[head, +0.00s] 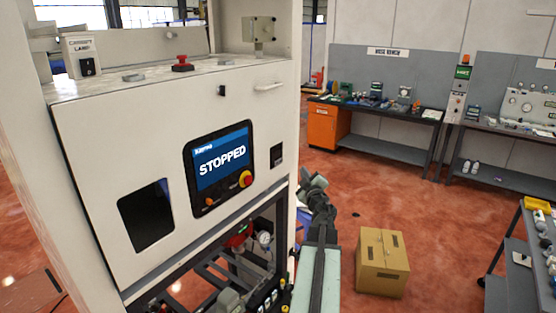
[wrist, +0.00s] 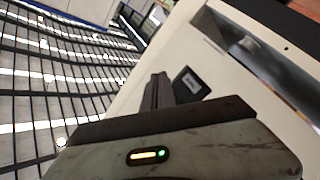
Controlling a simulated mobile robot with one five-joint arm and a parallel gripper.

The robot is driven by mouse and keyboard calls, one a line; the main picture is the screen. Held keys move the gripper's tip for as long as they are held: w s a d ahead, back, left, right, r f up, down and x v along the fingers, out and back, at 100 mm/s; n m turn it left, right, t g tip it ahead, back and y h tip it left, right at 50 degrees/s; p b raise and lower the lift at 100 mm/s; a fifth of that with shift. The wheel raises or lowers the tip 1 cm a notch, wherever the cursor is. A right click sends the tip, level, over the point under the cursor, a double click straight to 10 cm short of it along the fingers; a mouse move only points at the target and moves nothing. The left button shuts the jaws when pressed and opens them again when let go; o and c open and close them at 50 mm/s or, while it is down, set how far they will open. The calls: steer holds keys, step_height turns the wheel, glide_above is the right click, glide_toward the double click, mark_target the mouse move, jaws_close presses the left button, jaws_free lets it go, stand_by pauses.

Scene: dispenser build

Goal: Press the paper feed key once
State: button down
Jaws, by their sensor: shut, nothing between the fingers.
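My gripper (wrist: 158,85) is shut, with its dark fingers together and nothing between them. In the wrist view its tips are close to a small black key-like unit (wrist: 190,84) with a pale label on the cream machine face. I cannot tell whether they touch. The label is too small to read, so I cannot confirm that this is the paper feed key. In the head view a small black unit (head: 277,155) sits right of the STOPPED screen (head: 221,160), and my arm rises to the right of the machine. The fingertips are not clear there.
The panel also bears a red and yellow stop button (head: 245,179), an orange knob (head: 210,201) and a dark opening (head: 147,216). A cardboard box (head: 382,265) stands on the red floor to the right. Workbenches line the far wall.

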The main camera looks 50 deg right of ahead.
glide_toward(281, 160)
steer(key=shift+s+d+x, duration=0.15)
steer(key=shift+x, duration=0.65)
steer(key=shift+s+d+x, duration=0.1)
steer(key=shift+x, duration=0.75)
steer(key=shift+s+d+x, duration=0.15)
steer(key=shift+x, duration=0.65)
steer(key=shift+w, duration=0.1)
steer(key=shift+w, duration=0.35)
steer(key=shift+w, duration=0.45)
stand_by(0.7)
steer(key=shift+s, duration=0.85)
steer(key=shift+s, duration=0.1)
